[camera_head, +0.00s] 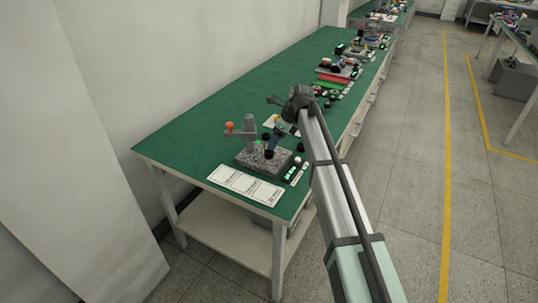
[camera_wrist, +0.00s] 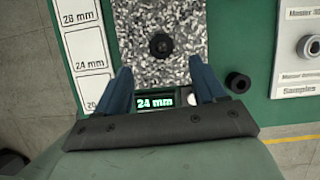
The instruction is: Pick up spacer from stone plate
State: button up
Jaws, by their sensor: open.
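In the wrist view a small dark round spacer (camera_wrist: 161,46) with a centre hole sits on the speckled grey stone plate (camera_wrist: 180,15). My gripper (camera_wrist: 160,67) is open, its two blue fingers apart to the left and right, with the tips just short of the spacer in the picture. Nothing is held between them.
A small display (camera_wrist: 155,102) reads 24 mm. A white size card (camera_wrist: 85,45) lies left of the plate; another dark ring (camera_wrist: 238,82) is on the green surface to the right. Other parts line the green bench (camera_head: 200,135).

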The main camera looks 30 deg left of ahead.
aim_at(269, 151)
jog(key=shift+x, duration=3.7)
jog(key=shift+w, duration=0.15)
jog(key=shift+c, duration=0.2)
jog(key=c, duration=1.2)
